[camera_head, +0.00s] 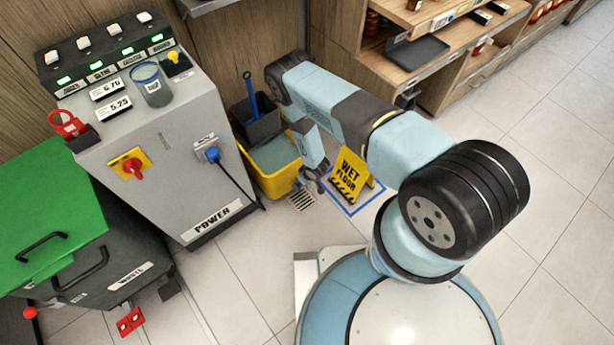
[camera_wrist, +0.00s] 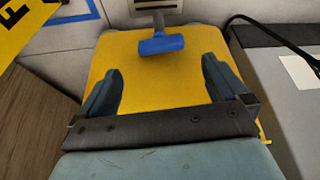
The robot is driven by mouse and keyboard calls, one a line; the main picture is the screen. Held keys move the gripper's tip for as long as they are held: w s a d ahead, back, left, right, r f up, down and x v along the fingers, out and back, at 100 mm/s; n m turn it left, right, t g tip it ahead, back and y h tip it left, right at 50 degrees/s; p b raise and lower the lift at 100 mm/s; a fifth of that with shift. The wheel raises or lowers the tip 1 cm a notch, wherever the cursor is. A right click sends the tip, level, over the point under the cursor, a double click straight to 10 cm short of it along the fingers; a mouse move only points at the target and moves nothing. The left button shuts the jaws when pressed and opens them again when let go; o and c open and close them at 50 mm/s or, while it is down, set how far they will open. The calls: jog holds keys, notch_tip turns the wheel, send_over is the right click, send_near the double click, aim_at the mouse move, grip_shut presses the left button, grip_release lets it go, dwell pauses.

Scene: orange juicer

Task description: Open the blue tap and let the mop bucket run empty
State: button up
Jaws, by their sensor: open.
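The yellow mop bucket (camera_head: 272,186) stands on the floor beside the grey power cabinet, with grey-green water (camera_head: 276,156) in it. Its yellow front fills the middle of the wrist view (camera_wrist: 160,85). The blue tap (camera_wrist: 162,45) sticks out from that front, its bar lying crosswise. My gripper (camera_wrist: 161,68) is open and empty, one finger on each side of the yellow face, with the tap between and just beyond the fingertips. In the head view my gripper (camera_head: 313,180) is at the bucket's right front, and the tap is hidden there.
A floor drain grate (camera_head: 301,199) lies at the bucket's front. A yellow wet floor sign (camera_head: 350,174) stands close to the right, inside a blue floor outline. The power cabinet (camera_head: 190,170) with a blue plug and black cable is on the left. Wooden shelves (camera_head: 450,60) stand behind.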

jog(key=v, duration=0.6)
